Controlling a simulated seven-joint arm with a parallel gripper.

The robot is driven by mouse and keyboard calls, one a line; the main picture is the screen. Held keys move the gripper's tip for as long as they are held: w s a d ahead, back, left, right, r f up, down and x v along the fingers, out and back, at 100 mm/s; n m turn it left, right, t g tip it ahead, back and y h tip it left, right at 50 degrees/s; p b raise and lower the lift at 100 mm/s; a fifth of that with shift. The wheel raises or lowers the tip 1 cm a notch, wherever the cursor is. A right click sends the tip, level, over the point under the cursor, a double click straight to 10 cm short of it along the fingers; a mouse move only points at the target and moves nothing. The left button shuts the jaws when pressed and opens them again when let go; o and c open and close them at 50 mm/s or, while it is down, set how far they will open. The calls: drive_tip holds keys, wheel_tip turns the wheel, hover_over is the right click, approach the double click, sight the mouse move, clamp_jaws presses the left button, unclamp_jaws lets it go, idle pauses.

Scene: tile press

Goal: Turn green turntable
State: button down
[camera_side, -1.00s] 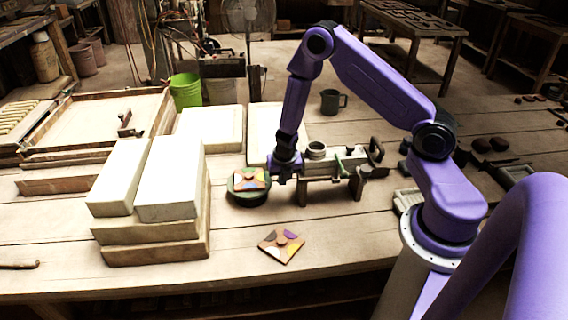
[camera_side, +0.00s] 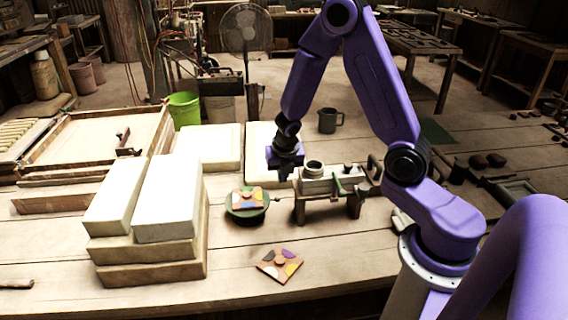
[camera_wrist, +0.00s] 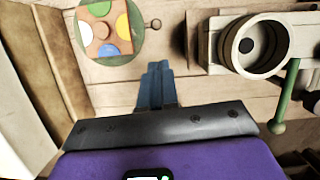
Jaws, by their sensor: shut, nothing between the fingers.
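The green turntable (camera_side: 238,212) stands on the table left of the press. A square orange-brown tile (camera_side: 247,197) with coloured patches lies on it. In the wrist view the turntable (camera_wrist: 136,50) is at the upper left, partly cut off, with the tile (camera_wrist: 100,35) on it. A small round-ended peg (camera_wrist: 155,23) sticks out on its right side. My gripper (camera_side: 283,178) is raised above and right of the turntable, apart from it. In the wrist view its fingers (camera_wrist: 155,80) are together and empty, below and right of the turntable.
The press (camera_side: 330,182) stands close on the right, with a round cup-like part (camera_wrist: 255,47) and a green lever (camera_wrist: 285,100). A second tile (camera_side: 279,265) lies in front. Stacked pale blocks (camera_side: 165,200) stand left. A dark mug (camera_side: 328,121) stands behind. The front table is mostly clear.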

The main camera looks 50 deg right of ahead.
drive_tip(key=s+a+r+m+y, duration=0.1)
drive_tip(key=s+a+r+m, duration=0.85)
drive_tip(key=s+r, duration=0.2)
drive_tip(key=s+a+r+m+g, duration=0.1)
drive_tip(key=s+m, duration=0.1)
drive_tip(key=s, duration=0.5)
drive_tip(key=s+a+r+m+g+y, duration=0.1)
drive_tip(key=s+m, duration=0.2)
drive_tip(key=s, duration=0.5)
drive_tip(key=shift+s+a+r+m+y, duration=0.2)
drive_tip(key=shift+s+r+m+y, duration=0.1)
drive_tip(key=shift+m, duration=0.05)
